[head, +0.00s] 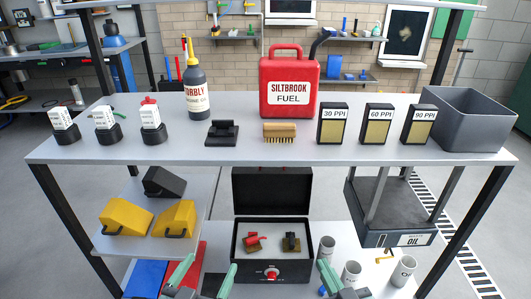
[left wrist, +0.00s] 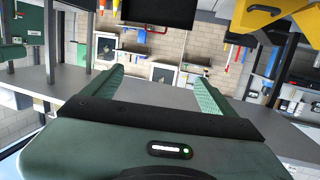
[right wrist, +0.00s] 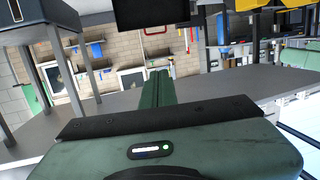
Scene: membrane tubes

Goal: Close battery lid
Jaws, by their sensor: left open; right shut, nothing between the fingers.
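The black battery box (head: 272,290) stands on the lower shelf with its lid (head: 272,190) open and upright at the back. Inside, on a light panel, sit a red clamp (head: 255,239) and a black clamp (head: 291,241). A red knob is on its front. My left gripper (head: 204,275) is open and empty, in front and left of the box; its spread fingers also show in the left wrist view (left wrist: 155,75). My right gripper (head: 328,275) is shut and empty, in front and right of the box; its closed fingers show in the right wrist view (right wrist: 157,78).
Several grey cups (head: 351,272) stand right of the box, near my right gripper. A waste oil tray (head: 390,240) hangs further right. Yellow blocks (head: 125,218) lie on a left shelf. The tabletop (head: 250,152) above holds bottles, a red fuel can (head: 289,85) and a grey bin (head: 470,120).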

